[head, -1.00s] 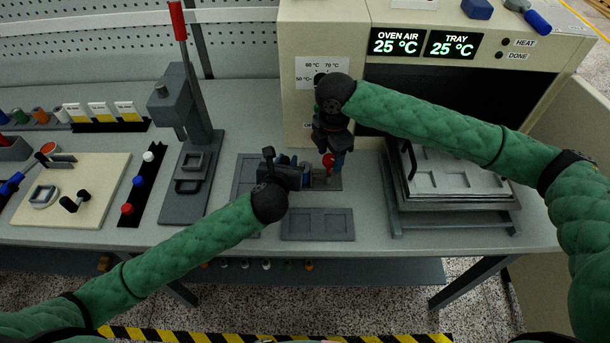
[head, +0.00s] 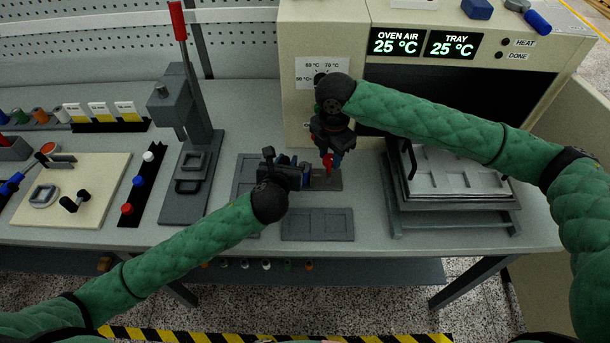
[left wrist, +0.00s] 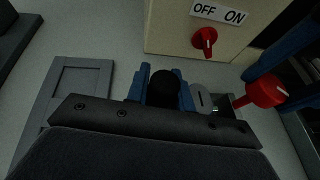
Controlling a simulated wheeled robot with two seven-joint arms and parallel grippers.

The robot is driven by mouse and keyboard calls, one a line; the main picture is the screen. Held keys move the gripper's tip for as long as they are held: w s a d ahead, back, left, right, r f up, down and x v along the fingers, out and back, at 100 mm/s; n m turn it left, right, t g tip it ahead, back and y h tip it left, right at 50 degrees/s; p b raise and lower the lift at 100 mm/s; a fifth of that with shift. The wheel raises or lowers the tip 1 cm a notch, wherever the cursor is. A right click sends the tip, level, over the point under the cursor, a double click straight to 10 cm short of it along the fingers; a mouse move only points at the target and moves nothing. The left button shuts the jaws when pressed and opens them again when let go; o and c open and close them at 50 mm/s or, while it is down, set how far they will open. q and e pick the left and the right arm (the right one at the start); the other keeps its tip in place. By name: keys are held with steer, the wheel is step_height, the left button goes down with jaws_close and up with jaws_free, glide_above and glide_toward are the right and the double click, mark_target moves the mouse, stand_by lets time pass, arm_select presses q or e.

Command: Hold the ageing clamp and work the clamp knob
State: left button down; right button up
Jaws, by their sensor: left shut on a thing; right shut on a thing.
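The ageing clamp is a small grey piece (left wrist: 203,98) with a black rounded part (left wrist: 164,90). It sits low over the grey fixture plate in the middle of the bench and is mostly hidden by my grippers in the head view. My left gripper (head: 290,165) is shut on the clamp; its blue fingers (left wrist: 160,84) stand either side of the black part. The red clamp knob (head: 327,162) is on the clamp's right side and shows in the left wrist view (left wrist: 264,94). My right gripper (head: 337,157) comes down from above, shut on the knob.
The oven front with a red OFF/ON switch (left wrist: 204,41) stands close behind. A tray stack (head: 455,185) is at right, and a lever press (head: 185,150) at left. An empty grey plate (head: 318,225) lies in front. Oven air and tray displays read 25 °C.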

steer(key=m, duration=1.2)
steer(key=o, duration=1.1)
